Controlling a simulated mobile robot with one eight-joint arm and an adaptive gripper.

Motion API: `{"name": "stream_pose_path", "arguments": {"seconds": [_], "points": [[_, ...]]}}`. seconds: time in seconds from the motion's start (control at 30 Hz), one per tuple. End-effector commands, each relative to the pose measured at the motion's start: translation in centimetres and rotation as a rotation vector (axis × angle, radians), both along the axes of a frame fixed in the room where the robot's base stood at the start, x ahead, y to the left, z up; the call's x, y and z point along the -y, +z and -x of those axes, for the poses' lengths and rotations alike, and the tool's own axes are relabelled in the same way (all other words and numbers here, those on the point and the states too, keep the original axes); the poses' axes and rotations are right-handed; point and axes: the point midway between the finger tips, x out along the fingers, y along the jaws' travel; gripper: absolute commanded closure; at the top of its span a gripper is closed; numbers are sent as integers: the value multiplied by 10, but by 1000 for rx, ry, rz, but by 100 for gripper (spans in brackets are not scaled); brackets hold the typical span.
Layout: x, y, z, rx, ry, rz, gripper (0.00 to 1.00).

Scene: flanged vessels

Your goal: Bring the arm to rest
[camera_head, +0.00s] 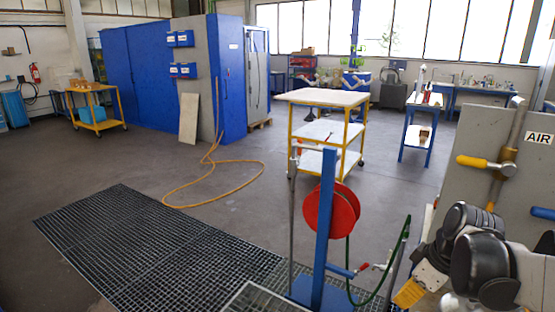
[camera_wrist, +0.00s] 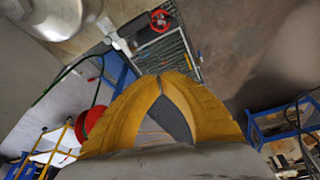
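My arm folds into the lower right of the head view, with its dark rounded joints beside a grey panel. My gripper (camera_head: 409,293) shows there as a small yellow part at the bottom, partly cut off by the arm. In the wrist view, the two yellow fingers of my gripper (camera_wrist: 162,77) lean together and their tips appear to meet. Nothing is seen held between them. Floor and grating lie beyond the tips.
A blue post with a red hose reel (camera_head: 331,219) stands close to the left of my arm. The grey panel (camera_head: 465,140) carries a yellow-handled AIR valve (camera_head: 486,163) above my arm. A yellow trolley (camera_head: 325,97) stands farther back.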

Motion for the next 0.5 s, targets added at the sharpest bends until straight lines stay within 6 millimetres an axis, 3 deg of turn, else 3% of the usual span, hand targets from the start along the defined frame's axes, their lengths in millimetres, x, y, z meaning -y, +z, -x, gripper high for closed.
{"name": "stream_pose_path", "arguments": {"seconds": [0.03,0.2,0.33,0.5], "points": [[-19,10,10,14,-53,11,100],[-66,35,42,99,-300,15,100],[-92,45,66,182,-463,-25,100],[-112,49,86,265,-603,-98,100]]}}
